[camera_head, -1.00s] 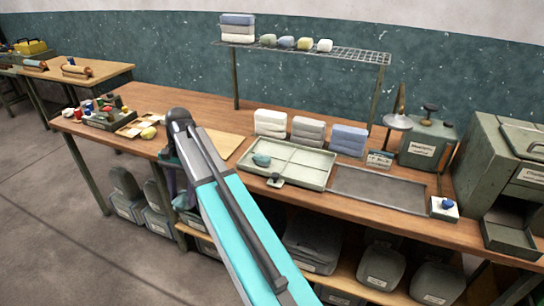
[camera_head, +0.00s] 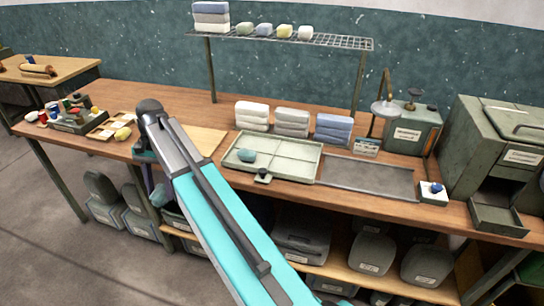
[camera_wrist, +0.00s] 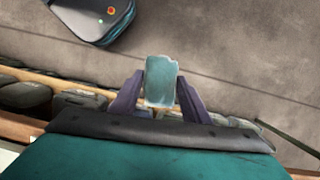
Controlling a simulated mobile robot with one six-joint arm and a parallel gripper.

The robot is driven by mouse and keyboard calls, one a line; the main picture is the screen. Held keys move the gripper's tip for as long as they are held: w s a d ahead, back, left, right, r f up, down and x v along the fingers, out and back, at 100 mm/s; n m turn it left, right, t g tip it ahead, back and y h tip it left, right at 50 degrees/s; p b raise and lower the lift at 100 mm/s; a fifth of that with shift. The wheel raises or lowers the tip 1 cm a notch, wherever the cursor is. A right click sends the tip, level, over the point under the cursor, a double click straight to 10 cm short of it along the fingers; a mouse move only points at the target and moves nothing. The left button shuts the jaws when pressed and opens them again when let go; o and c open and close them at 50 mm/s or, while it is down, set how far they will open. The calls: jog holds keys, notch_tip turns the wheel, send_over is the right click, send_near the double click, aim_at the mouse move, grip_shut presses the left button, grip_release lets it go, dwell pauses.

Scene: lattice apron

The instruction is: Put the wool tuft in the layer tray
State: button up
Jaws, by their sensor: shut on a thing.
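The wool tuft (camera_wrist: 161,80), a pale teal block, is between the two purple fingers of my gripper (camera_wrist: 160,97) in the wrist view, over the grey floor. In the head view my gripper (camera_head: 154,182) hangs in front of the bench's front edge, left of the tray and partly hidden by my arm; a bit of the greenish tuft (camera_head: 160,194) shows below it. The layer tray, apparently the pale green divided tray (camera_head: 290,177), lies on the bench to the right. Another teal tuft (camera_head: 247,155) lies in its left part.
Folded stacks (camera_head: 292,122) stand behind the tray, under a wire shelf (camera_head: 340,40) with several tufts. A dark flat tray (camera_head: 370,180) is to its right. A wooden board (camera_head: 205,141) is to its left. Grey bins (camera_head: 302,235) sit below the bench.

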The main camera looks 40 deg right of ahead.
jog(key=s+d+m+t+b, duration=0.1)
jog(key=s+d+m, duration=0.5)
jog(key=d, duration=0.4)
jog(key=s+d+m+t+b, duration=0.2)
jog(key=s+d+m, duration=0.5)
jog(key=d, duration=0.4)
jog(key=s+d+m+t+h+b, duration=0.1)
jog(key=s+d+m, duration=0.6)
jog(key=d, duration=0.4)
jog(key=shift+s+d+t, duration=0.25)
jog(key=shift+s+t, duration=0.05)
jog(key=shift+s, duration=0.35)
jog(key=shift+w+d+p, duration=0.15)
jog(key=shift+p, duration=0.15)
jog(key=shift+w+d+f+p, duration=0.25)
jog(key=shift+w+d+p, duration=1.1)
jog(key=shift+d, duration=0.75)
jog(key=shift+w+d+f+p, duration=0.3)
jog(key=shift+w+d+p, duration=1.05)
jog(key=shift+d, duration=0.75)
jog(key=shift+w+d+f+p, duration=0.25)
jog(key=shift+w+d+p, duration=1.1)
jog(key=shift+d, duration=0.75)
jog(key=shift+s, duration=0.2)
